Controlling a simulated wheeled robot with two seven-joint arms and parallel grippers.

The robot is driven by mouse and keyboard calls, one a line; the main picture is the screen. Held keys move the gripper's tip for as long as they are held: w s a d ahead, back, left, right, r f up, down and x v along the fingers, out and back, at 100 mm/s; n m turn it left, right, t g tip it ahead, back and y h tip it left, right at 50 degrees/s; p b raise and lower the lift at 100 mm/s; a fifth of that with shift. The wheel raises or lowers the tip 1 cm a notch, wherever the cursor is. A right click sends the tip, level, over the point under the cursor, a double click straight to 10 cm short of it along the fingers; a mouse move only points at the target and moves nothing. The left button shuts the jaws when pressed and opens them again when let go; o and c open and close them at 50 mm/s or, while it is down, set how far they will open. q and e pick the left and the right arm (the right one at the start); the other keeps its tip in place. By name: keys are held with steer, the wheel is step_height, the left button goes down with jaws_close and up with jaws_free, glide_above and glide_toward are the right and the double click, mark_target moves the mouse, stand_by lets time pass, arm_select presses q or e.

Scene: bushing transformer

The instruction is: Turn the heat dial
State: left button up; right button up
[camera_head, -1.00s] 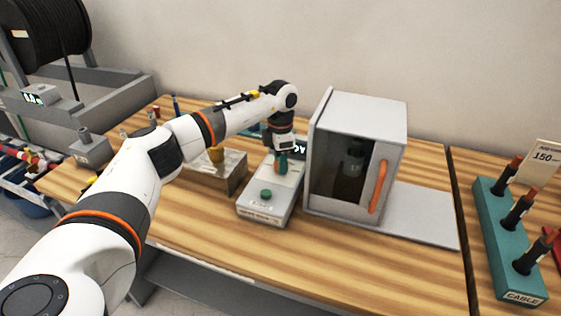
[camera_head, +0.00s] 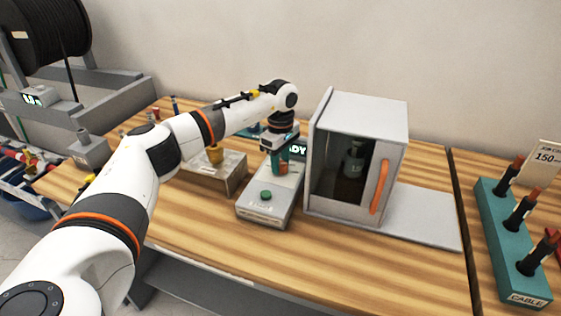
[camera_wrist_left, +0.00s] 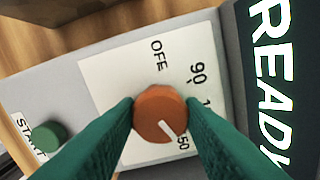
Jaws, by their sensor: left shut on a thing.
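The heat dial (camera_wrist_left: 160,113) is an orange-brown round knob with a white pointer line. It sits on a white scale plate marked OFF, 90 and 150, and the pointer is toward the 150 end. My left gripper (camera_wrist_left: 160,108) has its two green fingers shut on the dial, one on each side. A green START button (camera_head: 266,195) is at the box's near end. A dark display (camera_head: 297,149) behind reads READY in the wrist view. My right gripper is not in view.
A white cabinet oven (camera_head: 365,120) with a dark window and orange handle stands just right of the control box. A metal block (camera_head: 232,175) is left of it. A green cable rack (camera_head: 508,250) stands at far right. The front bench strip is clear.

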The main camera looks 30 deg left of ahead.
arm_select(q)
steer(key=shift+r+m, duration=0.15)
steer(key=shift+m, duration=0.35)
stand_by(0.3)
steer(key=o, duration=1)
step_height(320, 180, up, 12)
steer(key=shift+f+b, duration=0.1)
steer(key=shift+b, duration=0.9)
